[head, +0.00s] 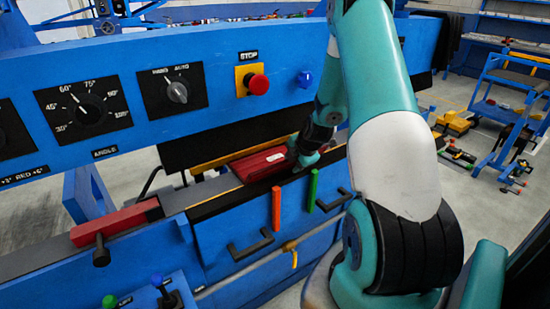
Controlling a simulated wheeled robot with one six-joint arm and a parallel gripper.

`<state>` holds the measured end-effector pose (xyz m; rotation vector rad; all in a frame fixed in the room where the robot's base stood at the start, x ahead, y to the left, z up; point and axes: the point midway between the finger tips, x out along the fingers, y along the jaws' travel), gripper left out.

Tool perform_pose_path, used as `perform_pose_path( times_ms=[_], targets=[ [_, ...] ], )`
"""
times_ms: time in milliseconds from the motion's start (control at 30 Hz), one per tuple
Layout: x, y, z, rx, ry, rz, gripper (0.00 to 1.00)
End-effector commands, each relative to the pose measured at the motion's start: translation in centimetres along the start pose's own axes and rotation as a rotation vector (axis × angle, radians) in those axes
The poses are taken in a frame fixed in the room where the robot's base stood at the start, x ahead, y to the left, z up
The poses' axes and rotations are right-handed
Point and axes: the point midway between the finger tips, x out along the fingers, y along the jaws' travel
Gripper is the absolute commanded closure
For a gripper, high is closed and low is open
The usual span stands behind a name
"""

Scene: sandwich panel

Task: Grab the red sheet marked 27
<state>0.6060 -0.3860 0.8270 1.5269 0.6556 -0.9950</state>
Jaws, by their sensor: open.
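A red sheet (260,165) lies on the bed of the blue machine, in the middle of the head view. A small pale mark shows on its top, too small to read as a number. My gripper (301,155) is at the right end of the sheet, low and close to it. It is open. The fingertips are small and partly dark, so I cannot tell whether they touch the sheet or straddle its edge. The sheet's right end is partly hidden by my gripper.
The machine's blue upper beam (130,90), with dials and a red stop button (257,84), spans above the sheet. A red block (115,222) sits on the rail at left. Orange (276,208) and green (312,190) handles stand at the front edge. A blue cart (510,95) stands far right.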

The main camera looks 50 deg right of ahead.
Motion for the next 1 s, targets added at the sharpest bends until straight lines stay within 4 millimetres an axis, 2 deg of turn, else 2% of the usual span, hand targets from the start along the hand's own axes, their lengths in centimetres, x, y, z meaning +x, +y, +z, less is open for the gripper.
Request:
perform_pose_path(
  times_ms=[200, 233, 400, 767, 1000],
  targets=[
    [0.1, 0.0, 0.0, 0.0, 0.0, 0.0, 0.6],
    [0.1, 0.0, 0.0, 0.0, 0.0, 0.0, 0.64],
    [0.1, 0.0, 0.0, 0.0, 0.0, 0.0, 1.0],
    [0.0, 0.1, 0.0, 0.0, 0.0, 0.002, 1.0],
    [-1.0, 0.9, -0.4, -0.006, 0.003, 0.003, 1.0]
  ],
)
